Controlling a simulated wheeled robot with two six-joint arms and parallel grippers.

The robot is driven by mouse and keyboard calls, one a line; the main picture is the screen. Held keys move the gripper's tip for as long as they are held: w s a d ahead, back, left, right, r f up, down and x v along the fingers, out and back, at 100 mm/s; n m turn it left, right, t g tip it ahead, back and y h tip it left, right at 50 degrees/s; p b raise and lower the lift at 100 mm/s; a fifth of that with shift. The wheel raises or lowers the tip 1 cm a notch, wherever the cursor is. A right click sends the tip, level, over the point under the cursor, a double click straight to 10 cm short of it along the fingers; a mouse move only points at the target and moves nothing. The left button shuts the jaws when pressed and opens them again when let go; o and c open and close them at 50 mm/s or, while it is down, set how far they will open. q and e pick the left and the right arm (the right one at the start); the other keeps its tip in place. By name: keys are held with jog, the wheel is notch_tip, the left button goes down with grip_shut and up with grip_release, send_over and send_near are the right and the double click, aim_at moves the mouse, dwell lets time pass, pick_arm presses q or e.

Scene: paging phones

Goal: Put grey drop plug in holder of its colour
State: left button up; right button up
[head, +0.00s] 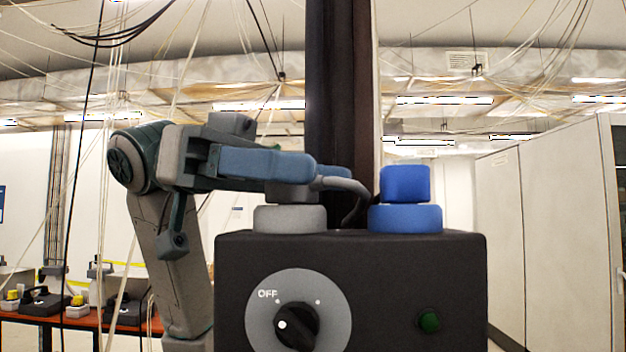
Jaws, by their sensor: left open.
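A dark box (390,285) fills the lower middle of the head view. On its top are a grey round holder (290,219) at left and a blue round holder (405,219) at right. The grey drop plug (285,196) shows just above the grey holder, its upper part hidden behind my left gripper. It seems to rest in that holder, upright. A blue plug (405,184) stands upright in the blue holder. My left gripper (322,172) has blue fingers, is open, and lies level across the grey plug's top. My right gripper is not in view.
The box front has a dial (298,325) marked OFF and a green button (429,320). A curved grey piece (350,188) runs between the two plugs. A dark column (340,90) rises behind. A red-topped table (90,323) with phones stands far left.

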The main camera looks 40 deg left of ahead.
pick_arm(q)
jog(key=b+v, duration=0.3)
jog(key=v, duration=0.8)
jog(key=shift+f, duration=0.15)
jog(key=shift+a, duration=0.1)
dwell(0.4)
dwell(0.8)
dwell(0.6)
